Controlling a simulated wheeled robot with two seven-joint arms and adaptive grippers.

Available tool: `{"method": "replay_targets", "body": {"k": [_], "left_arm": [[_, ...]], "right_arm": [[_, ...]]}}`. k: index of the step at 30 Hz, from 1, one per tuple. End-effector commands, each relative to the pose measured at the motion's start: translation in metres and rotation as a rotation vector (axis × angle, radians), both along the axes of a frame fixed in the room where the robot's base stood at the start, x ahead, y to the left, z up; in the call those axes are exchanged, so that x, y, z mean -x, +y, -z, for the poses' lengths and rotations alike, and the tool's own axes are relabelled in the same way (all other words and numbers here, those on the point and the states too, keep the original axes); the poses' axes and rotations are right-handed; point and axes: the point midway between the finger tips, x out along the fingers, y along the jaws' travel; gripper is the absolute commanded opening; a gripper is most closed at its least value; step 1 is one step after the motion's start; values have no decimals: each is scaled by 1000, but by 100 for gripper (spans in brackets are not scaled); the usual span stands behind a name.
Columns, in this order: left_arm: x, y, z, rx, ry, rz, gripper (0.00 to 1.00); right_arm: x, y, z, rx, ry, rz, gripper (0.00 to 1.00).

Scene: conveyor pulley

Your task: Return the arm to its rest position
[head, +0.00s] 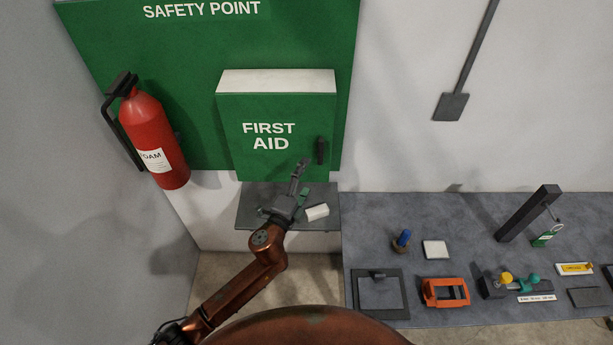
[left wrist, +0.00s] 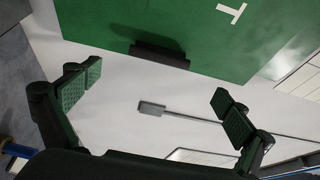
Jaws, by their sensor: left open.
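My left arm (head: 250,275) reaches up from the bottom left in the head view. My left gripper (head: 301,179) is at its end, in front of the lower part of the green first aid cabinet (head: 230,125) and above the small grey shelf (head: 250,213). In the left wrist view the two fingers of this gripper (left wrist: 160,98) are spread wide with nothing between them. The cabinet's dark handle (head: 320,150) is just beyond and right of the fingertips. My right gripper is not in view.
A white block (head: 317,212) lies on the shelf beside my gripper. A red extinguisher (head: 150,135) hangs at the left. A grey bench (head: 465,220) at the right holds an orange frame (head: 431,291), a dark post (head: 528,214) and several small parts. Open floor lies below the shelf.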

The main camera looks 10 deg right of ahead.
Motion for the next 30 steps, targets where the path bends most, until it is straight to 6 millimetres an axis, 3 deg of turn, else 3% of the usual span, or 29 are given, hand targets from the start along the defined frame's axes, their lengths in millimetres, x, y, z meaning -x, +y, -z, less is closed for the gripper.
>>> {"method": "replay_targets", "body": {"k": [11, 14, 17, 20, 25, 30], "left_arm": [[-1, 0, 1, 0, 1, 0, 97], [-5, 6, 14, 5, 26, -12, 97], [-15, 22, 51, 21, 95, -45, 97], [-26, 50, 110, 50, 203, -100, 97], [-32, 106, 222, 118, 407, -211, 97], [-15, 164, 332, 191, 598, -330, 97]], "right_arm": [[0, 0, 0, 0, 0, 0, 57], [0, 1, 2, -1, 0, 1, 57], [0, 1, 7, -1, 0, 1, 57], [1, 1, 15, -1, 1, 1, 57], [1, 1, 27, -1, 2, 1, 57], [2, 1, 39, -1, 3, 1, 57]]}}
